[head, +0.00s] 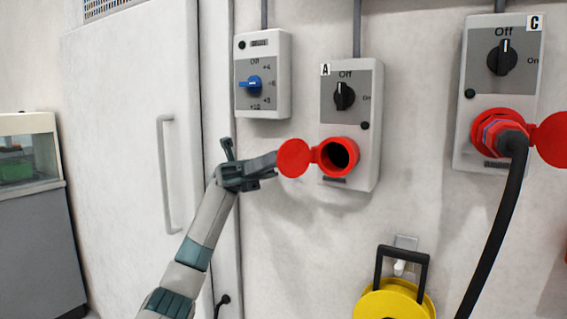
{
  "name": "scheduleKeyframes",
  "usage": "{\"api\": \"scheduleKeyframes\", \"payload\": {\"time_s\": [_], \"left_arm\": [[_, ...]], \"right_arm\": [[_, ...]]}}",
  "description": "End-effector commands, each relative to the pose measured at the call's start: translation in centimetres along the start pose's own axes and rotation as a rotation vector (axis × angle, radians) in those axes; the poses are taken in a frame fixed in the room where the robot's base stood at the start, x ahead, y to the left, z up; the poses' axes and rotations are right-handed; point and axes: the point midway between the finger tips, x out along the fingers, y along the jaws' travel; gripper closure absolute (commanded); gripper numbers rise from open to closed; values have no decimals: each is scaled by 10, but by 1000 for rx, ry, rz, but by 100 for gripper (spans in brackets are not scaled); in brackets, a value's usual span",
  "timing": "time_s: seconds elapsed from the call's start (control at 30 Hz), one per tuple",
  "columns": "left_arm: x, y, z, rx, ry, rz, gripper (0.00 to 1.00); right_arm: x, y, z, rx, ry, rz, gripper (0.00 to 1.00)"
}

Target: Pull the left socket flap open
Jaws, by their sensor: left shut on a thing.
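The left socket (340,157) is a red ring with a dark opening, low on the grey box marked A. Its round red flap (295,158) stands swung out to the left, and the socket mouth is uncovered. My left gripper (275,163) is at the flap's left edge, shut on the flap. The exact contact at the fingertips is too small to see clearly. My right gripper is not in view.
Box C (463,133) at the right has a red plug (497,135) in its socket, with a thick black cable (492,240) hanging down. A blue-knob box (281,75) is above my gripper. A door handle (167,175) is at left. A yellow reel (395,303) is below.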

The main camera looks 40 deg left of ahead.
Motion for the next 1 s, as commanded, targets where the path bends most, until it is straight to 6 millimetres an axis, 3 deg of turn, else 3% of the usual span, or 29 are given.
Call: {"api": "scheduleKeyframes", "payload": {"time_s": [0.37, 0.4, 0.47, 1.0], "left_arm": [[0, -1, -1, -2, 2, -3, 100], [0, -1, -1, -2, 1, -3, 86], [0, -1, -1, -2, 1, -2, 72], [0, 0, 0, 0, 0, 0, 72]], "right_arm": [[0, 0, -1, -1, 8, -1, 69], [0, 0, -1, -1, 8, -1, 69], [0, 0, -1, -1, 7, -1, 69], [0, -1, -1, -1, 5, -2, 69]]}}
